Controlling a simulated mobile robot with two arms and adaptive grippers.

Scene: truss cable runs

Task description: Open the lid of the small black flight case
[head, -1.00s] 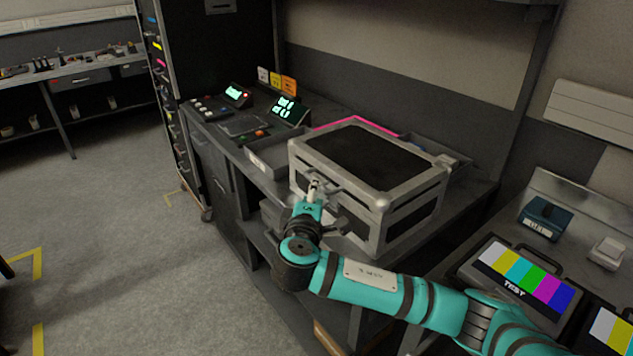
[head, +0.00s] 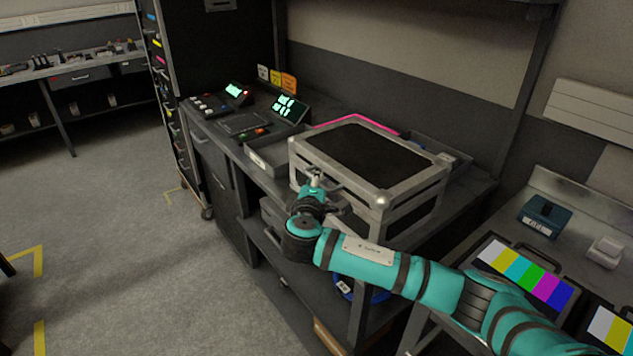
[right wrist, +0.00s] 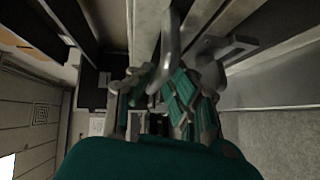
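The small black flight case (head: 372,157) sits on the desk, with a black top panel and silver edges and corners. Its lid looks level or nearly so; I cannot tell whether a narrow gap shows below it. My right gripper (head: 315,180) is at the upper front of the case, by the lid's front edge. In the right wrist view, a grey bent bar (right wrist: 168,50) reaches down between the fingers of this gripper (right wrist: 162,100). I cannot tell whether they are closed on it. My left gripper is not in view.
The desk (head: 478,187) also holds a grey tray (head: 262,163) left of the case and a small lit screen (head: 289,108) behind. A wall stands behind the case. At right, a lower bench carries a colour-bar display (head: 524,272) and a blue box (head: 545,215).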

